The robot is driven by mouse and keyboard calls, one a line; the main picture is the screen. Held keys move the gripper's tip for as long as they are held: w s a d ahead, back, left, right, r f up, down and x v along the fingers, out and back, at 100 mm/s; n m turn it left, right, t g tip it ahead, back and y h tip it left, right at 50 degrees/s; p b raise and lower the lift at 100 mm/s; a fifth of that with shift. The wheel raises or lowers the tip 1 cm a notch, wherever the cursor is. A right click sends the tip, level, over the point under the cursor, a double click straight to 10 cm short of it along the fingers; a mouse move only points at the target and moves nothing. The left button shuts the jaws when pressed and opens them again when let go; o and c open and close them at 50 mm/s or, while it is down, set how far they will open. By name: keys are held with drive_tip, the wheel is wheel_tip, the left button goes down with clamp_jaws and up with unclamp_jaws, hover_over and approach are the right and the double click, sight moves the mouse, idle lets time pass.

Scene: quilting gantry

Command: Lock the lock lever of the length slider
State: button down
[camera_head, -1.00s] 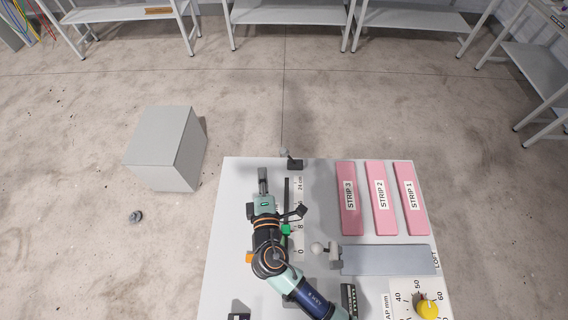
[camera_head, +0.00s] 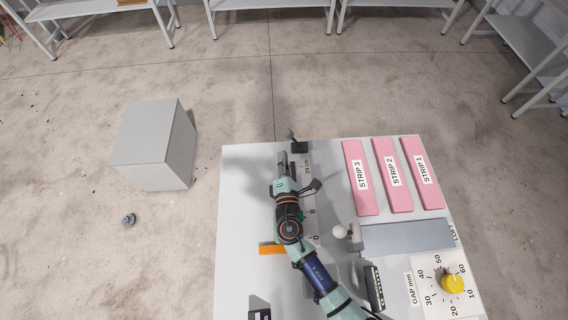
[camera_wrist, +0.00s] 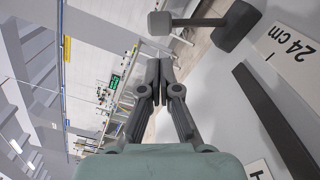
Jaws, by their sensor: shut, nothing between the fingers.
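The lock lever (camera_head: 291,134) is dark, with a grey end, and stands on a small dark block (camera_head: 300,147) at the far edge of the table, by the 24 cm end of the length scale (camera_head: 307,170). In the wrist view the lever (camera_wrist: 196,22) runs sideways from the block (camera_wrist: 237,25) to its grey end at the left. My gripper (camera_head: 283,159) is shut and empty, just short of the block and a little to its left. In the wrist view my gripper's fingertips (camera_wrist: 160,66) are together, apart from the lever. My arm hides part of the scale.
Pink strips (camera_head: 361,176) lie at the right of the table. A white ball-ended handle (camera_head: 341,231) stands beside a grey plate (camera_head: 408,238). A yellow knob (camera_head: 452,283) is at the front right. A grey box (camera_head: 153,145) stands on the floor at left.

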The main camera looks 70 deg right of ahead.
sight(293, 138)
drive_tip(key=x, duration=0.5)
drive_tip(key=shift+w+d, duration=0.1)
drive_tip(key=shift+d, duration=0.1)
